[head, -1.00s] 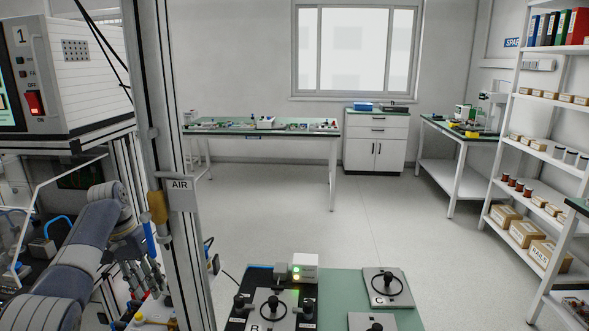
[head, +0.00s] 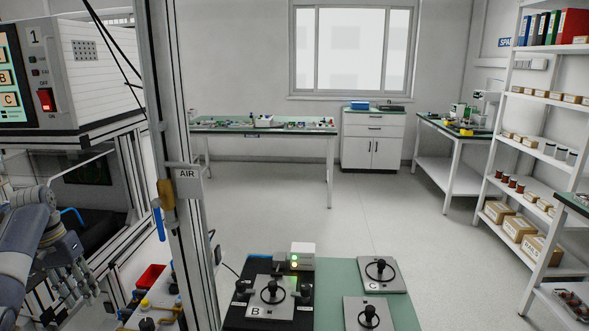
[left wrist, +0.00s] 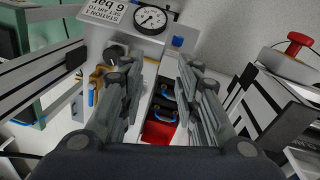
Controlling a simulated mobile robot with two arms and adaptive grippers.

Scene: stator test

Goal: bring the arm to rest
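My left arm comes in at the left edge of the head view. Its gripper (head: 82,275) hangs there beside the frame of the test station and holds nothing that I can see. In the left wrist view my left gripper (left wrist: 157,68) has its two fingers spread well apart. Between and beyond them lie a red bin (left wrist: 158,132) and dark bins with blue loops, with no finger seen touching them. My right arm and gripper are in neither view.
A station cabinet (head: 95,65) with a red switch and an aluminium post (head: 180,130) with an AIR label stand close to my left arm. A green bench with plates (head: 382,272) is at the front centre. Open floor (head: 290,205) lies beyond.

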